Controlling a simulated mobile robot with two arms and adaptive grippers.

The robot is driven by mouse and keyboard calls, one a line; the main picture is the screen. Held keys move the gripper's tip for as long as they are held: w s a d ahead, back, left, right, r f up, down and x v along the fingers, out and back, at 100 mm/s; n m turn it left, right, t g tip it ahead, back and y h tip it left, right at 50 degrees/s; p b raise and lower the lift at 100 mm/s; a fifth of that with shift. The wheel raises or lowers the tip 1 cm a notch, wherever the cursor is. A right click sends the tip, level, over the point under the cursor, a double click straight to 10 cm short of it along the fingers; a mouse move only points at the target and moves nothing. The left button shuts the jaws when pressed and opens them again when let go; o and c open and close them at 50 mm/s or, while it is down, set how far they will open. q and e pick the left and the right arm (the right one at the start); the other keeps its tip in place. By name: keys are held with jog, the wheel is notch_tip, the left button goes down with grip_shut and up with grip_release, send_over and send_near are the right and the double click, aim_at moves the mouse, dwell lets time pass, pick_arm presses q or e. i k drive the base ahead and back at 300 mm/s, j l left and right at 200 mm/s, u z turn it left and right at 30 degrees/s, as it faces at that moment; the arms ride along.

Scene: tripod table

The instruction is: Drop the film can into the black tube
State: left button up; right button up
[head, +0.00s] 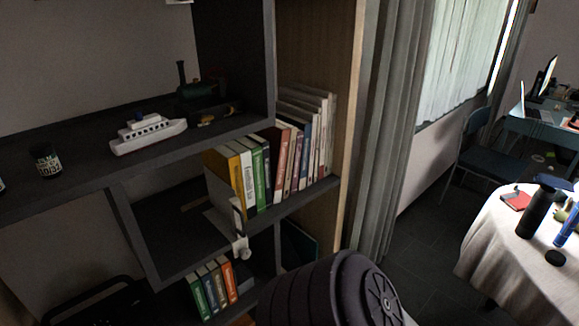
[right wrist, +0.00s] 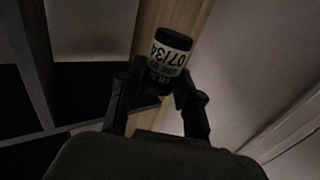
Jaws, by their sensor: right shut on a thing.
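A film can (right wrist: 170,62), black with a white label reading 07/34, is in the right wrist view. My right gripper (right wrist: 158,88) is shut on its lower part, with a finger on each side. The right gripper is out of the head view, where only a dark arm link of mine shows at the bottom. A black tube (head: 535,213) stands upright on the round table at the right of the head view. Its opening cannot be made out. My left gripper is not in view.
Another labelled can (head: 46,161) and a toy ship (head: 148,134) stand on the shelf. Dark floor (head: 425,240) lies between.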

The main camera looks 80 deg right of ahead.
aim_at(521, 233)
jog(key=i+z, duration=0.1)
jog(key=z, duration=0.3)
jog(key=j+z, duration=0.1)
jog(key=z, duration=0.25)
jog(key=i+j+z, duration=0.1)
jog(key=z, duration=2.6)
